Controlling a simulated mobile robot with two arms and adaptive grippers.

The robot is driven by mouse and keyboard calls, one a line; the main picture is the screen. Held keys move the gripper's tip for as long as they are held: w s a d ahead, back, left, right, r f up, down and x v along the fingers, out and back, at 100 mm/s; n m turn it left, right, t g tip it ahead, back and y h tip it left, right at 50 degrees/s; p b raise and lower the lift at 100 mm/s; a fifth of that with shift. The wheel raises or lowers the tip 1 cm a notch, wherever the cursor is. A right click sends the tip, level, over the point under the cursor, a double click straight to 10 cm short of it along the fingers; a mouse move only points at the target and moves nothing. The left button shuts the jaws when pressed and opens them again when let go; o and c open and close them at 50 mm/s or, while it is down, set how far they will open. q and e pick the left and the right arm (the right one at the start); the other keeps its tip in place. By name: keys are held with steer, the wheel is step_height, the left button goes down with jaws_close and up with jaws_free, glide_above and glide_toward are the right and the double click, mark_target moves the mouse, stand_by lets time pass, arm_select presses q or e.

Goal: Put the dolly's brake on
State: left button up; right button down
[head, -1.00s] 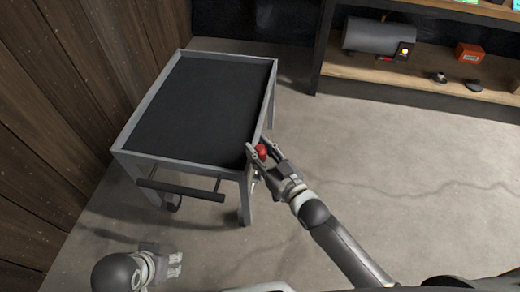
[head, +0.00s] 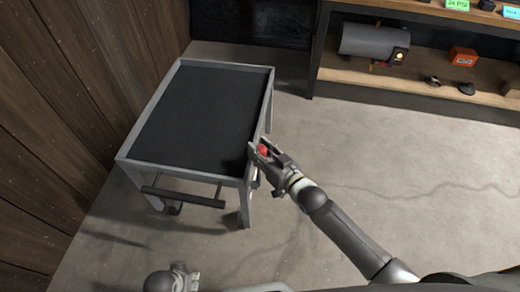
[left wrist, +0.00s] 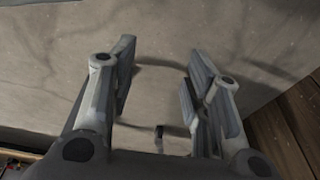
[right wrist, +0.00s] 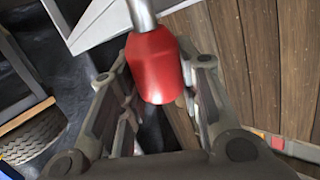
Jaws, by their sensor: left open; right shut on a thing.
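The dolly (head: 262,117) is a grey-framed cart with a black top and a dark push bar (head: 183,197) at its near end. A red knob (head: 263,150) is at its right side near the front corner. My right gripper (head: 256,150) is shut on this knob. In the right wrist view the red knob (right wrist: 156,66) sits on a metal rod between the fingers (right wrist: 160,100). My left gripper (left wrist: 158,85) is open and empty above the floor. In the head view only part of my left arm shows at the bottom edge.
A wooden plank wall (head: 75,100) stands close along the dolly's left side. A shelf unit (head: 430,96) with a grey cylinder (head: 372,40), an orange box (head: 463,56) and small dark items is at the back right. The floor right of the dolly is clear.

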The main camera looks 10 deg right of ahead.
arm_select(q)
steer(key=s+f+p, duration=0.1)
steer(key=s+f, duration=0.3)
steer(key=f, duration=0.2)
steer(key=shift+a+g+p, duration=0.3)
steer(key=shift+p, duration=0.1)
arm_select(e)
steer(key=shift+w+d+f+m+g, duration=0.25)
steer(key=shift+w+g, duration=0.1)
steer(key=shift+w, duration=0.2)
steer(key=shift+w+d+f+m+g, duration=0.1)
steer(key=shift+w+f+m+g, duration=0.25)
steer(key=shift+w, duration=0.25)
steer(key=shift+w+d+f+m+g, duration=0.2)
steer(key=shift+w+g, duration=0.2)
steer(key=shift+w, duration=0.15)
arm_select(q)
steer(key=shift+f, duration=0.1)
arm_select(e)
steer(key=c, duration=1)
jaws_free()
steer(key=shift+r, duration=0.1)
steer(key=v, duration=1.2)
steer(key=shift+a, duration=0.15)
